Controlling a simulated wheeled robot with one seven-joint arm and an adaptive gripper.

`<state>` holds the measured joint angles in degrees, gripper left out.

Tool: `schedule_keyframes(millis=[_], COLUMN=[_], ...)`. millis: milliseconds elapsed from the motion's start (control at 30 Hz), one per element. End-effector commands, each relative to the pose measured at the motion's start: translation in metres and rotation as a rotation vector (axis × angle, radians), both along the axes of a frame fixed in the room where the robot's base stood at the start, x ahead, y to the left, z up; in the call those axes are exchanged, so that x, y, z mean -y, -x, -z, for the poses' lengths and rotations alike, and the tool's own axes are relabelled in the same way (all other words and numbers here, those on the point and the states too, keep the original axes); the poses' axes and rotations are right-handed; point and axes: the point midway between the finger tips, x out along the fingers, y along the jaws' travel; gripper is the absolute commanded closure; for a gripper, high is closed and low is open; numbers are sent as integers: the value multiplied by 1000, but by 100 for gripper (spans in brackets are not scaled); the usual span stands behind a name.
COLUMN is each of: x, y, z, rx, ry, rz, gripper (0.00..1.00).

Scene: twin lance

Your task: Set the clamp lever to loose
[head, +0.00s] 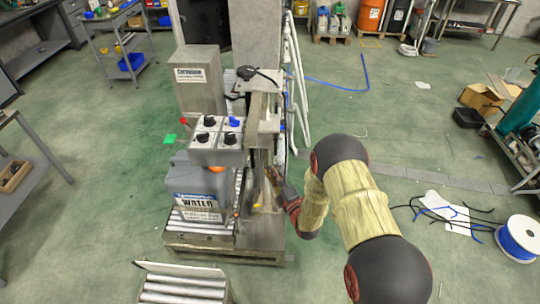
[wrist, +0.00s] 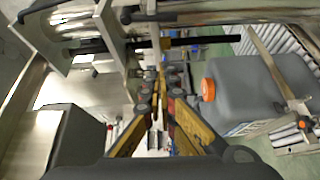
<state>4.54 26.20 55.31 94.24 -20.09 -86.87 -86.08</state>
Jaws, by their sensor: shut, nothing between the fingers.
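My gripper (head: 269,172) is at the right side of the machine's metal column in the head view, below the control knobs. In the wrist view my gripper (wrist: 159,85) has its yellow fingers drawn together at the tips, with nothing held. A black-knobbed lever (head: 246,73) sits on top of the column; I cannot tell for sure that it is the clamp lever, or how it is set. In the wrist view a dark bar (wrist: 200,41) with a small brass-coloured piece crosses just beyond the fingertips. Contact with it cannot be told.
A grey water canister (head: 196,181) stands on the machine's left side; its orange cap (wrist: 208,89) shows in the wrist view. A control box (head: 216,141) has several black knobs and a blue one. White pipes (head: 297,80) run behind the column.

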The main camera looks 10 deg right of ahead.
Motion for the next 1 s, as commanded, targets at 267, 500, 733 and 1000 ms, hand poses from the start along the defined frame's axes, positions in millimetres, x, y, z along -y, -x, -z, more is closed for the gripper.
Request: schedule_keyframes(millis=[267, 500, 733, 1000], x=[0, -1, -11, -25], y=[0, -5, -37, -88], z=[1, 1, 1, 2], rx=[5, 5, 5, 5], ry=[27, 26, 26, 26], rz=[1, 0, -1, 0], gripper=[100, 100, 100, 100])
